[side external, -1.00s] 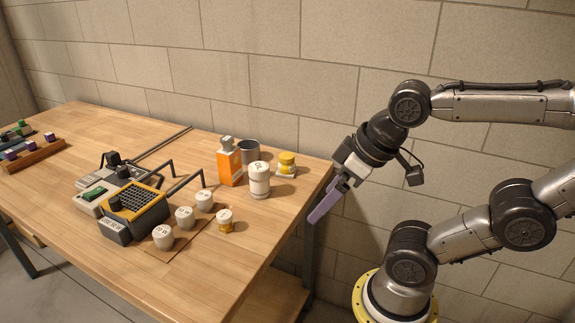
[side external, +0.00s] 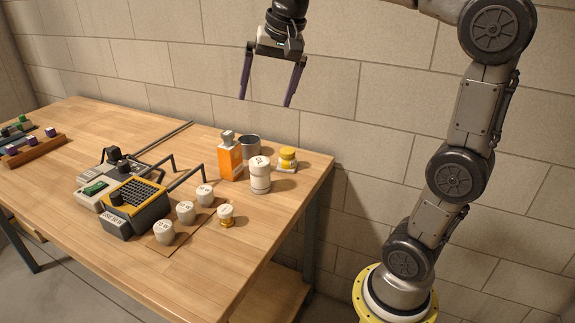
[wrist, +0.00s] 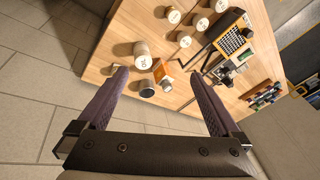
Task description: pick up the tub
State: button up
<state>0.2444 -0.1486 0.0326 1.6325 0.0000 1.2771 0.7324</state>
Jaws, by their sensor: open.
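I see several tub-like containers and cannot tell for sure which one is the tub. The largest is a tall white lidded cylinder (side external: 260,176) upright near the table's right end; it also shows in the wrist view (wrist: 142,56). Smaller white lidded pots (side external: 186,212) stand in a row on a brown mat, and a small white-topped jar with an amber base (side external: 226,216) stands beside them. My gripper (side external: 266,101) is open and empty, pointing down, high above the back right of the table. In the wrist view my fingers (wrist: 158,74) frame the area around the orange bottle.
An orange bottle (side external: 230,161), a grey metal cup (side external: 250,147) and a yellow-topped container (side external: 287,158) crowd around the tall cylinder. A yellow-and-grey device (side external: 135,206) with rods stands left. The front of the wooden table (side external: 130,262) is clear. A block wall stands behind.

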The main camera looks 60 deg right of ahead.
jog(key=w+d+f+m+g, duration=0.1)
jog(key=w+d+m, duration=0.2)
jog(key=w+d, duration=0.3)
jog(key=m+g+y, duration=0.1)
jog(key=m+g, duration=0.2)
jog(key=m, duration=0.1)
send_over(288, 150)
notch_tip(288, 150, down, 17)
notch_tip(288, 150, down, 14)
jog(key=shift+a+r, duration=0.15)
jog(key=shift+r, duration=0.1)
jog(key=c, duration=1.4)
